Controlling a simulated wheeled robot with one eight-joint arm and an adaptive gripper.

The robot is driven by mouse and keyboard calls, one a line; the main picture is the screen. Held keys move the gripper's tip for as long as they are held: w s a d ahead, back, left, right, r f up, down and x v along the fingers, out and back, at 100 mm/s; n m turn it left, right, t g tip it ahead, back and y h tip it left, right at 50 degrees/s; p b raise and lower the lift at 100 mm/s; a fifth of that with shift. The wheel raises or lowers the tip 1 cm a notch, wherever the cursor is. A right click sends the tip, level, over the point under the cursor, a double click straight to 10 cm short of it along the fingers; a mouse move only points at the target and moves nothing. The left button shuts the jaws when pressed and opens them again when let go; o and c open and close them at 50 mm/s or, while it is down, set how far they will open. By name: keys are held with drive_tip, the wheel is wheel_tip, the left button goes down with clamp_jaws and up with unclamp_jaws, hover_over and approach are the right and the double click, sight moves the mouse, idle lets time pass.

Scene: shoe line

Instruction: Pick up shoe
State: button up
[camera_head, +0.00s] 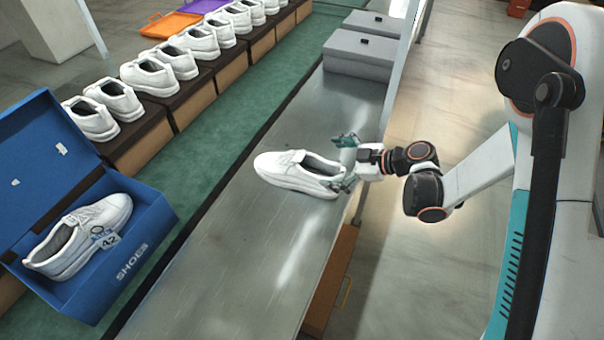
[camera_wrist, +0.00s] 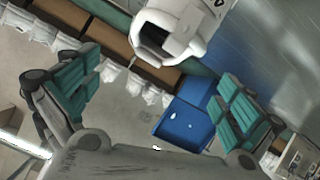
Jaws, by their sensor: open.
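A white shoe (camera_head: 290,174) lies sole down on the metal bench, toe to the left and heel toward my gripper. My gripper (camera_head: 346,164) is open at the heel end, its fingers on either side of the heel. Whether they touch the shoe cannot be told. In the wrist view the shoe (camera_wrist: 190,22) is at the top centre, with its dark opening showing, and my open gripper's (camera_wrist: 158,80) two green-padded fingers stand wide apart. Another white shoe (camera_head: 85,232) with a "42" tag lies in an open blue shoe box (camera_head: 140,262) at the left.
The metal bench (camera_head: 215,260) is clear in front of the shoe. Grey boxes (camera_head: 358,66) stand at its far end. A row of white shoes (camera_head: 148,76) on brown boxes (camera_head: 145,140) runs along the left. A post (camera_head: 402,70) rises beside the bench.

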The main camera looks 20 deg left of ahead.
sight(301, 163)
drive_tip(key=b+x, duration=0.1)
drive_tip(key=x, duration=0.4)
drive_tip(key=shift+b+x, duration=1.2)
drive_tip(key=shift+x, duration=1.65)
drive_tip(key=shift+s+r, duration=0.15)
drive_tip(key=shift+r, duration=0.05)
drive_tip(key=c, duration=1.7)
